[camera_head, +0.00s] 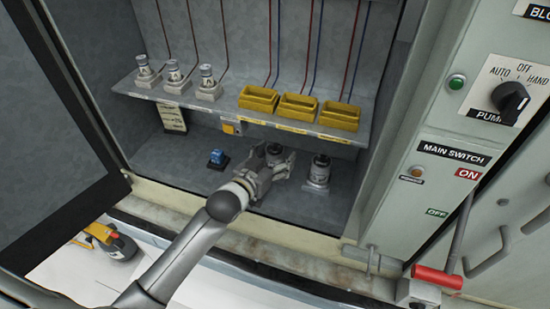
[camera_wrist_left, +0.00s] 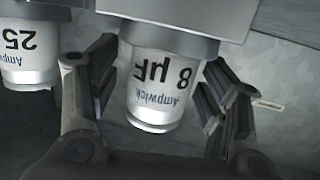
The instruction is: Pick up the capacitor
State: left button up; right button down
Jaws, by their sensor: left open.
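A silver capacitor (camera_head: 275,151) stands on the cabinet floor. In the left wrist view this capacitor (camera_wrist_left: 160,85) bears the upside-down label "8 µF Ampwick". My left gripper (camera_head: 272,168) is open, with one finger on each side of it; gaps show between capacitor and fingers in the left wrist view. A second capacitor (camera_head: 318,171) stands just to the right in the head view; a neighbouring capacitor labelled "25" (camera_wrist_left: 30,55) shows at the left of the wrist view. Three more capacitors (camera_head: 174,70) sit in mounts on the shelf. My right gripper is not in view.
Above the gripper is the grey shelf (camera_head: 225,107) with three yellow bins (camera_head: 298,107). A small blue part (camera_head: 217,158) lies on the cabinet floor to the left. The open door (camera_head: 60,150) and the switch panel (camera_head: 440,160) flank the opening.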

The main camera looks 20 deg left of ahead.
pick_arm(q)
jog(key=c, duration=1.2)
jog(key=shift+c, duration=0.2)
jog(key=shift+r, duration=0.15)
